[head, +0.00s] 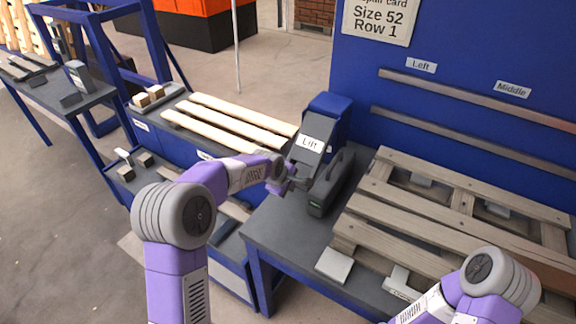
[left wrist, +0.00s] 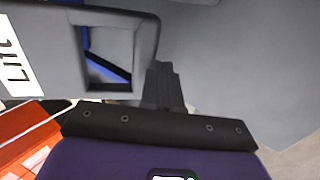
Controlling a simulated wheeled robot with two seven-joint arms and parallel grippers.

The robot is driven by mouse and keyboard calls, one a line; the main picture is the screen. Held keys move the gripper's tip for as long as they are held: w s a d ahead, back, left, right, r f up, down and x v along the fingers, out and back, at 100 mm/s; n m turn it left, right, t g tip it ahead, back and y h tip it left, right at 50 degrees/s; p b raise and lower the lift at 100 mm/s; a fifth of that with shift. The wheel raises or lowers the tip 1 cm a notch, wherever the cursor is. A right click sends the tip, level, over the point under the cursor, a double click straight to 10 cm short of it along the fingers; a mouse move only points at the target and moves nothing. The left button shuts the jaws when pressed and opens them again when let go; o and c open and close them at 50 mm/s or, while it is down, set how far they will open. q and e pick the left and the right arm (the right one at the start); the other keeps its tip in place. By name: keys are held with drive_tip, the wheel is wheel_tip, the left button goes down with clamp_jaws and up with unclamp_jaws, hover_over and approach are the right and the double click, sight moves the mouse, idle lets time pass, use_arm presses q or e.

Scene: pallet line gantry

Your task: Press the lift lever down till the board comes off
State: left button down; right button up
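The lift lever (head: 308,143) is a dark grey plate with a white "Lift" label, tilted up beside a blue housing at the table's left end. In the left wrist view the lever (left wrist: 145,40) shows at upper left, with a square opening through it. My left gripper (head: 287,181) is at the lever's lower end. Its fingers (left wrist: 163,88) are together beside the lever's edge; I cannot tell whether they touch it. The wooden pallet (head: 455,200) lies on the grey table with its boards in place. Only my right arm shows at lower right; its gripper is out of view.
A dark grey long box (head: 331,182) stands between lever and pallet. A blue panel (head: 470,50) with rails and a repair card (head: 380,18) rises behind. Loose pale boards (head: 240,120) lie on a blue rack at left. Grey floor is open at far left.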

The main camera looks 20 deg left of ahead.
use_arm(q)
drive_tip(key=s+f+p+v, duration=0.1)
drive_tip(key=s+p+v, duration=0.1)
drive_tip(key=v, duration=1.1)
drive_tip(key=shift+a+p, duration=0.35)
drive_tip(key=shift+p, duration=0.05)
use_arm(e)
drive_tip(key=r, duration=0.3)
drive_tip(key=shift+s+a+r, duration=0.1)
drive_tip(key=shift+s, duration=0.2)
drive_tip(key=shift+s, duration=0.1)
